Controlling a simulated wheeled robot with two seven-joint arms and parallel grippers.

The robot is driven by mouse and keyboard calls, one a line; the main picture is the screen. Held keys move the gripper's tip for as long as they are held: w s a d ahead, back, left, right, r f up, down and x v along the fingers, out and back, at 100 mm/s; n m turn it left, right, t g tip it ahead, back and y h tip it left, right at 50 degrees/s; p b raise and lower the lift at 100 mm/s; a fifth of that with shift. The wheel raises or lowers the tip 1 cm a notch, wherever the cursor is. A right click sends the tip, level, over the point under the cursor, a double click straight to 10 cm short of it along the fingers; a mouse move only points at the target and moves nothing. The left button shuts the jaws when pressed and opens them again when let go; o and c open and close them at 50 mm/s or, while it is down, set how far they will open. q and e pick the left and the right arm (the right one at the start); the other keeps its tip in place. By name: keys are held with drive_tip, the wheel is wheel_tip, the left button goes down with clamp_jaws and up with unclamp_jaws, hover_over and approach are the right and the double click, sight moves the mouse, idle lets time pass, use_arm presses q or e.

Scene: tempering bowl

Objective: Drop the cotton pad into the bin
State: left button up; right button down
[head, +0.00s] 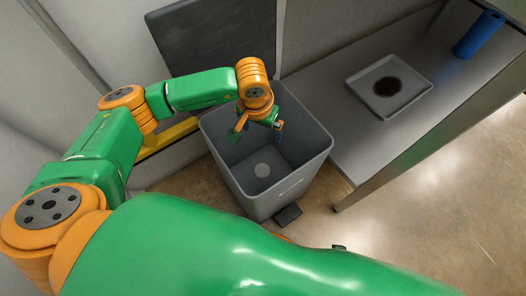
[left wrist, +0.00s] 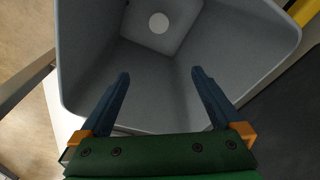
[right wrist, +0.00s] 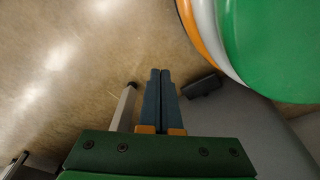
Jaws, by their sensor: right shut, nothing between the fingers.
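The cotton pad (head: 262,170) is a small white disc lying flat on the floor of the grey bin. It also shows in the left wrist view (left wrist: 159,23), near the top. The bin (head: 298,181) is open and square, with its lid raised behind it. My left gripper (head: 262,127) is over the bin's opening. In the left wrist view its two blue fingers (left wrist: 158,75) are wide apart with nothing between them. My right gripper (right wrist: 160,72) shows in its own wrist view with its fingers together and empty, above the floor beside the bin.
A grey metal table (head: 350,140) stands right of the bin. On it are a square tray (head: 420,88) with a dark round patch and a blue cylinder (head: 478,34). A dark pedal (head: 288,214) sits at the bin's front foot. Open floor lies at the lower right.

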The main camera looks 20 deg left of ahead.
use_arm(q)
wheel_tip(320, 180, up, 7)
drive_tip(key=s+p, duration=0.1)
drive_tip(key=shift+p, duration=0.4)
use_arm(e)
drive_tip(key=shift+s+d, duration=0.65)
drive_tip(key=shift+s, duration=0.05)
use_arm(q)
drive_tip(key=shift+s, duration=0.1)
use_arm(e)
drive_tip(key=shift+s, duration=0.1)
